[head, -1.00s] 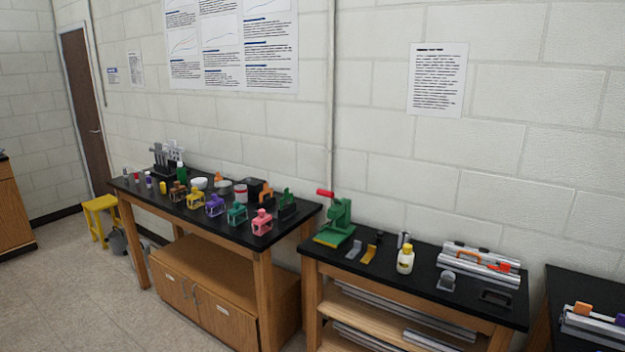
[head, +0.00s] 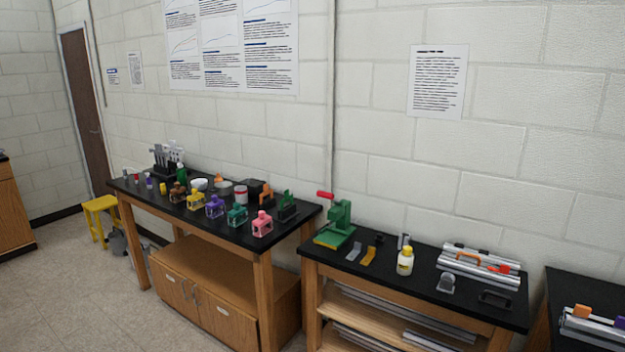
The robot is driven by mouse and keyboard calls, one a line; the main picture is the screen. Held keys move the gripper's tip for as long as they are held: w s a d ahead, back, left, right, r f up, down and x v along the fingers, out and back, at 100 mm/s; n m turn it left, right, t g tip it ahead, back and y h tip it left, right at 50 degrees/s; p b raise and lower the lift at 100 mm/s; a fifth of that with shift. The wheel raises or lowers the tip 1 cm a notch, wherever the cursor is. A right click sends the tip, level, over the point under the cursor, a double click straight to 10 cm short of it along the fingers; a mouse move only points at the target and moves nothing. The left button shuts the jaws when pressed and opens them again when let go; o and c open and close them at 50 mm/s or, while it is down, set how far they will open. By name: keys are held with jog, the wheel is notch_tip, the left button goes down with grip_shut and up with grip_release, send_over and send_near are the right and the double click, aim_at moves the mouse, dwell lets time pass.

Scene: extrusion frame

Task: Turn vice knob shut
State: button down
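No part clearly readable as a vice knob shows at this distance. Several small clamp-like blocks stand in a row on the left black bench: brown (head: 178,191), yellow (head: 195,200), purple (head: 215,207), teal (head: 237,216) and pink (head: 262,224). They may be small vices, but their knobs are too small to make out. A green press-like device (head: 340,220) with a red handle (head: 325,195) stands at the left end of the middle bench. My gripper is not in view.
The left bench (head: 318,212) also holds cups, bottles and a tool rack (head: 166,158). The middle bench (head: 425,290) bears a yellow-capped bottle (head: 405,262), small brackets and metal extrusions (head: 478,266). A yellow stool (head: 98,212) stands far left. Open floor (head: 75,300) lies in front.

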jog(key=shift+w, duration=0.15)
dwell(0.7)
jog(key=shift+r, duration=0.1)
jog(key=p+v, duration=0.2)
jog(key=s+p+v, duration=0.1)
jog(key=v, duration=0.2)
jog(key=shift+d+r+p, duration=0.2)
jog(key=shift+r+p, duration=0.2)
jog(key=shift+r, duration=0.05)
